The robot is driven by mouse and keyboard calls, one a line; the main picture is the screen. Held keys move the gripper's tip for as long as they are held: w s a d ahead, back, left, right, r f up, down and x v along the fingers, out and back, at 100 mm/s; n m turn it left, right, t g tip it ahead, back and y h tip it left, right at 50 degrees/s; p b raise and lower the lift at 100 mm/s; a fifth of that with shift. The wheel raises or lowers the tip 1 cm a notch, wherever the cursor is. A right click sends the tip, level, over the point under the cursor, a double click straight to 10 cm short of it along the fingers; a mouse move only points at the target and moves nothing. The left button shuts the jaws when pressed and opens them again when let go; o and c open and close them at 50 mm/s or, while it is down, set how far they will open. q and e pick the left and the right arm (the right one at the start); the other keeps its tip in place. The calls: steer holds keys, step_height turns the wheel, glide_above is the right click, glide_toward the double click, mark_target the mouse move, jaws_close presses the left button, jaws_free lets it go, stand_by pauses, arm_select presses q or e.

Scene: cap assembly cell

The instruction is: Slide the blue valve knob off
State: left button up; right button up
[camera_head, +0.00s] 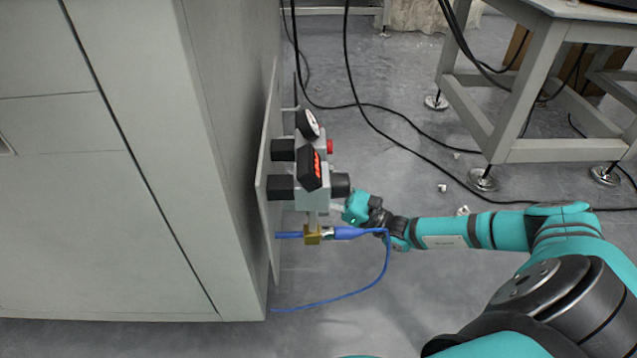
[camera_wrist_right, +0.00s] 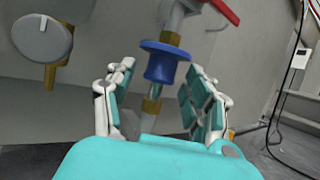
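The blue valve knob (camera_wrist_right: 163,62) is a flanged, spool-like piece on a pipe in the right wrist view. Brass fittings (camera_wrist_right: 152,106) show above and below it. My right gripper (camera_wrist_right: 158,74) is open, with one finger on each side of the knob's line in the picture. I see gaps beside the knob and no clear contact; I cannot tell its exact depth between the fingers. In the head view my right gripper (camera_head: 345,212) is beside the wall-mounted valve unit, and I cannot make out the knob there. My left gripper is not in view.
A gauge-and-display unit (camera_head: 315,195) sits on a panel by the grey cabinet (camera_head: 120,200). A blue hose fitting (camera_head: 350,233) with a thin hose is just below my right gripper. A red handle (camera_wrist_right: 222,10) and a grey dial (camera_wrist_right: 42,38) flank the pipe.

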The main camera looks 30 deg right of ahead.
steer(key=shift+s+a, duration=0.1)
jaws_close()
steer(key=shift+f, duration=0.1)
steer(key=shift+f, duration=1.15)
jaws_free()
steer(key=shift+f, duration=0.1)
steer(key=shift+o, duration=0.6)
steer(key=v, duration=1.2)
